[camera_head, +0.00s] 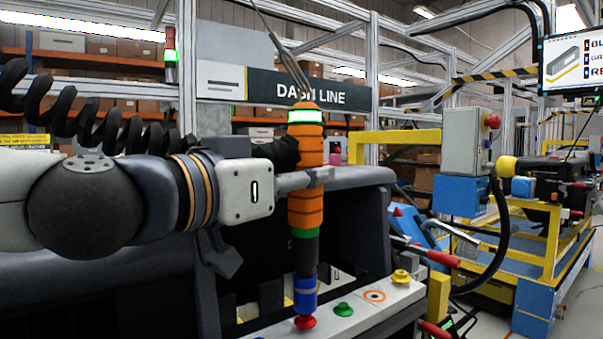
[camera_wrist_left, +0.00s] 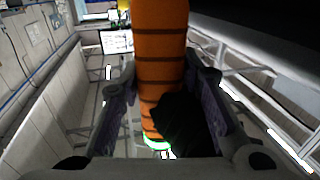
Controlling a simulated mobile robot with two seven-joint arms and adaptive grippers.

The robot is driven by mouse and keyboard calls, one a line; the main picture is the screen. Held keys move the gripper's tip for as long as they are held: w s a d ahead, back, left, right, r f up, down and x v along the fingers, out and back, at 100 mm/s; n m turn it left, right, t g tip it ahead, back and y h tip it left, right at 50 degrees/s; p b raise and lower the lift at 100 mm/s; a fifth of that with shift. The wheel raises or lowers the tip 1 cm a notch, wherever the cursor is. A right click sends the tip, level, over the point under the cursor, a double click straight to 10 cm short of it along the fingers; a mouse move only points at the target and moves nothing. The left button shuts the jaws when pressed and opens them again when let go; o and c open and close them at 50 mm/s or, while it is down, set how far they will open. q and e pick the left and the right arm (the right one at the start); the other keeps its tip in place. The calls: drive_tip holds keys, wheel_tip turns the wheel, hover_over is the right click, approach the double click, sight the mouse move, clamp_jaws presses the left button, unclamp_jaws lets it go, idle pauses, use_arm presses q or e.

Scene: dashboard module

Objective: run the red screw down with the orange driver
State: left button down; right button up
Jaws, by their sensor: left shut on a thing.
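The orange driver (camera_head: 306,212) stands upright in the head view, with a lit green band near its top and a blue nose at its lower end. My left gripper (camera_head: 308,180) is shut around its body from the left. In the left wrist view the driver (camera_wrist_left: 162,50) lies between both fingers. The red screw (camera_head: 305,322) is directly below the blue nose, on the light panel strip (camera_head: 372,318). The nose appears to meet the screw head, but I cannot tell whether the bit is seated in it. My right gripper is out of view.
A green screw (camera_head: 343,309), an orange-ringed spot (camera_head: 374,296) and a yellow screw (camera_head: 401,276) lie along the strip to the right. The dark dashboard (camera_head: 352,240) rises behind. A cable hangs from above to the driver's top. Red-handled clamps (camera_head: 432,255) stick out at right.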

sight(296, 203)
use_arm(q)
drive_tip(key=shift+f, duration=0.95)
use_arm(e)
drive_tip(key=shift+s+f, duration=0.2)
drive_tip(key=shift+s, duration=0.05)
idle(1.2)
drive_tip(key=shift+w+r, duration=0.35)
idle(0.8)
use_arm(q)
drive_tip(key=shift+f+p, duration=0.2)
drive_tip(key=shift+p, duration=0.2)
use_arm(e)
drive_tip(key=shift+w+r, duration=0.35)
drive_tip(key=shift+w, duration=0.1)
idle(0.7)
use_arm(q)
drive_tip(key=shift+f, duration=0.45)
idle(1.1)
idle(0.3)
